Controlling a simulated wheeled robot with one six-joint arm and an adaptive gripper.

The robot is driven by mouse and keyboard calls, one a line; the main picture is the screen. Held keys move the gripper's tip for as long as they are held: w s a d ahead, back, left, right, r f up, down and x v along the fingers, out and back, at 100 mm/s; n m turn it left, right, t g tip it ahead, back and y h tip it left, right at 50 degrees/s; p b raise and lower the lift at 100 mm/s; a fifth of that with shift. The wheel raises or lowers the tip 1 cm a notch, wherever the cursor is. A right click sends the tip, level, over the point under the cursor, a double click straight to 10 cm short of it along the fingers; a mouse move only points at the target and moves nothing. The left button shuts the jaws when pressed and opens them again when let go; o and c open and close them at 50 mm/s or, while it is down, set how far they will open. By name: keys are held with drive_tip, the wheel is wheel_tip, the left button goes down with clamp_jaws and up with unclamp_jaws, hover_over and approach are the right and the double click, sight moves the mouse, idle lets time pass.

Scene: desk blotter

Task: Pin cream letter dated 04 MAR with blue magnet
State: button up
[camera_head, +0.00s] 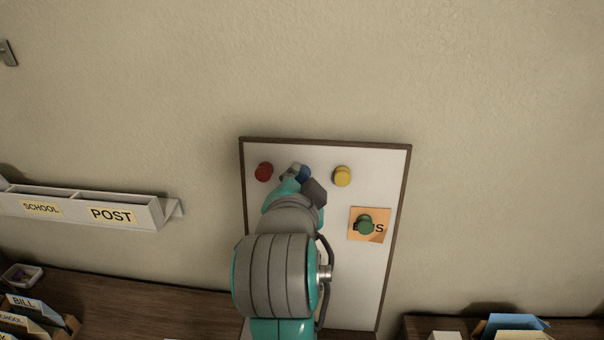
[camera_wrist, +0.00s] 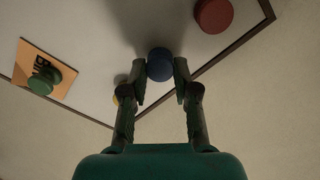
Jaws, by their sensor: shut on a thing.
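The blue magnet (camera_head: 304,172) is at the upper part of the white board (camera_head: 358,290), between a red magnet and a yellow magnet. My gripper (camera_head: 297,177) reaches up to it from below. In the wrist view, the blue magnet (camera_wrist: 159,64) sits between the two fingertips of my gripper (camera_wrist: 160,72), which is shut on it. I cannot tell whether the magnet still touches the board. No cream letter dated 04 MAR can be made out in either view.
A red magnet (camera_head: 264,172) and a yellow magnet (camera_head: 342,176) flank my gripper. A green magnet (camera_head: 365,224) holds an orange card (camera_head: 382,236) on the right. A wall rack (camera_head: 150,214) labelled SCHOOL and POST hangs left. Sorters with papers stand at the lower corners.

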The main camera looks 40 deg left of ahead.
sight(302, 179)
drive_tip(key=shift+v, duration=2.25)
clamp_jaws()
